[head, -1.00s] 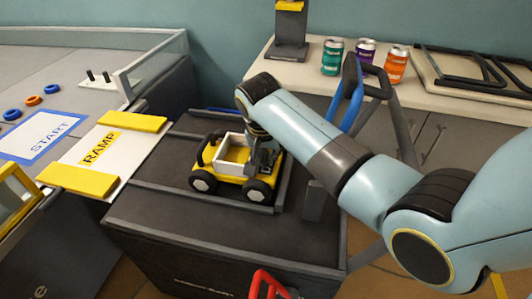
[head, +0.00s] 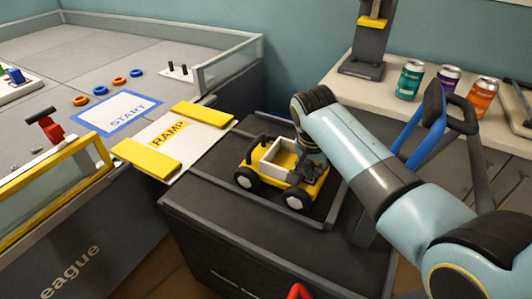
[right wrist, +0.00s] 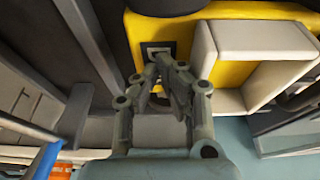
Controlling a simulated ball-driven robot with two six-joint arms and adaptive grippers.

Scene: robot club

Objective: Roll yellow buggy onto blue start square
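The yellow buggy (head: 283,175) with black wheels and a white-rimmed bed stands on a dark rolling cart (head: 235,242), between raised rails. My right gripper (head: 311,160) reaches down onto its rear. In the right wrist view the fingers (right wrist: 165,65) are drawn close together at a black fitting on the buggy's yellow deck (right wrist: 195,40); they appear closed on a small post there. The blue-edged START square (head: 122,112) lies on the grey field table at left. A white RAMP board (head: 190,149) with yellow side strips lies between table and cart. My left gripper is out of view.
Blue and orange rings (head: 98,90) lie behind the square. A clear-walled yellow frame (head: 60,195) borders the field's front, and a clear panel (head: 230,65) its right.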

